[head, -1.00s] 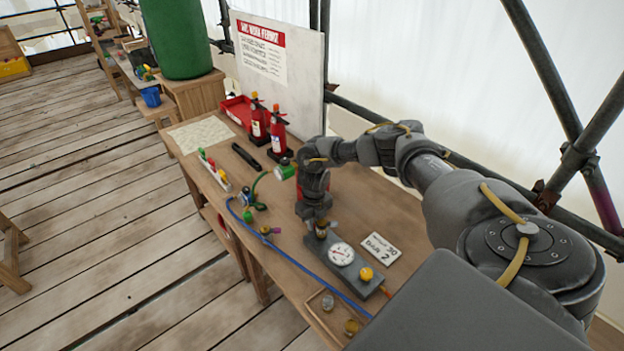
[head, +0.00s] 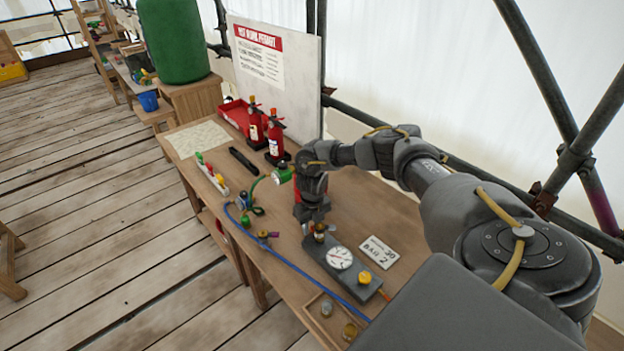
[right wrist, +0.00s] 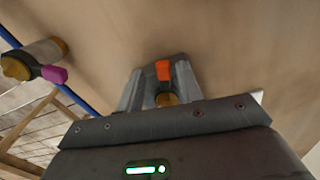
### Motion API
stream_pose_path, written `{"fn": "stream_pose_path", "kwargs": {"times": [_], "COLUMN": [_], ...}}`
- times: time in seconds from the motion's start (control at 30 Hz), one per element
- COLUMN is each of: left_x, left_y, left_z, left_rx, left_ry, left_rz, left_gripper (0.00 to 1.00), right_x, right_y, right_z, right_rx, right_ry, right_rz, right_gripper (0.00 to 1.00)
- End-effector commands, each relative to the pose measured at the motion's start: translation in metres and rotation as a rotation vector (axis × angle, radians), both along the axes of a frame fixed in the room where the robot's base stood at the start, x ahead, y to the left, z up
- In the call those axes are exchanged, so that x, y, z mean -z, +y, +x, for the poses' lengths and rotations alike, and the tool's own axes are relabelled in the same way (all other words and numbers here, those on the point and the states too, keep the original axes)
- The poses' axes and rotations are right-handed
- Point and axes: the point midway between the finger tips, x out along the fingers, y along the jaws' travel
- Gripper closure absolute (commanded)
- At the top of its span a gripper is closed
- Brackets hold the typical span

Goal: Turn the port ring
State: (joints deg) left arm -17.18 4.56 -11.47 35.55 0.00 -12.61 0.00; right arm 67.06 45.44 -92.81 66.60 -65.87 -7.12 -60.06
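A dark grey block (head: 318,262) on the workbench carries a round white gauge (head: 340,257), a yellow knob (head: 364,278) and a brass fitting (head: 319,233) at its far end. I take this fitting to be the port ring. My right gripper (head: 318,221) points down right at it. In the right wrist view, the fingers of my right gripper (right wrist: 160,92) stand apart on either side of a brass piece (right wrist: 167,99) and an orange piece (right wrist: 163,70). A gap shows beside them; I see no clear contact. My left gripper is not in view.
A blue hose (head: 290,262) runs along the bench's front edge past a brass fitting with a purple tab (right wrist: 54,75). A white card (head: 378,252) lies right of the block. Two fire extinguishers (head: 275,137) stand behind. A small tray (head: 334,322) sits in front.

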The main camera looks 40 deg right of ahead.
Motion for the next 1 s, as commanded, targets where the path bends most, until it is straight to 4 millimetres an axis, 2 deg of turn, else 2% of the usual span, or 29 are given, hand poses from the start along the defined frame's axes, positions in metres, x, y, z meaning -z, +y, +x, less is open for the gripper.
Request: {"fn": "stream_pose_path", "kwargs": {"times": [0.23, 0.7, 0.83, 1.0], "left_x": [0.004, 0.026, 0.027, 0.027], "left_y": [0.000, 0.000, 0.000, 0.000], "left_z": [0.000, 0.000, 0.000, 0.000], "left_rx": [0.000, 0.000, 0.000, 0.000], "left_ry": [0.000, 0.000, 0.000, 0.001], "left_rz": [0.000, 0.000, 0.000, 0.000], "left_gripper": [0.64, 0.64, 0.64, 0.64], "right_x": [-0.008, -0.092, -0.104, -0.108], "right_y": [0.001, 0.000, 0.000, 0.000], "right_z": [0.000, 0.001, 0.000, 0.000], "right_rx": [-0.001, -0.001, -0.001, 0.000], "right_ry": [0.000, -0.002, -0.001, 0.000], "right_rz": [0.002, 0.001, 0.001, 0.000], "right_gripper": [0.64, 0.64, 0.64, 0.64]}}
